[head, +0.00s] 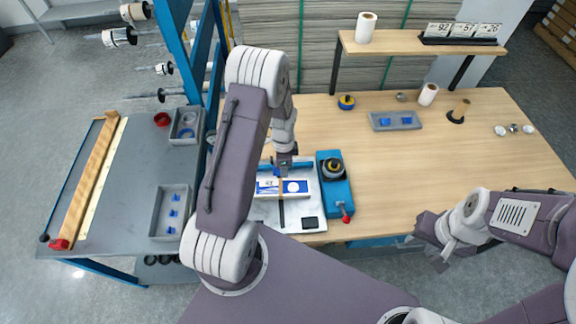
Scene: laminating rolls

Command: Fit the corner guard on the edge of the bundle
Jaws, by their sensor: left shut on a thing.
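The bundle (268,188), a flat white and blue pack, lies on a pale plate on the workbench, with a dark strap running from it toward the front. My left gripper (282,169) points down over the bundle's back edge. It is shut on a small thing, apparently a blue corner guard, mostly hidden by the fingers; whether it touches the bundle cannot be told. More blue corner guards (173,212) lie in a grey tray (157,225) on the left table. My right gripper (434,252) is open and empty, off the bench's front edge.
A blue strapping tool (334,184) with a red knob stands just right of the bundle. A grey tray (396,127) with blue pieces lies at the back. A raised shelf (420,47) holds a white roll. The bench's right middle is clear.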

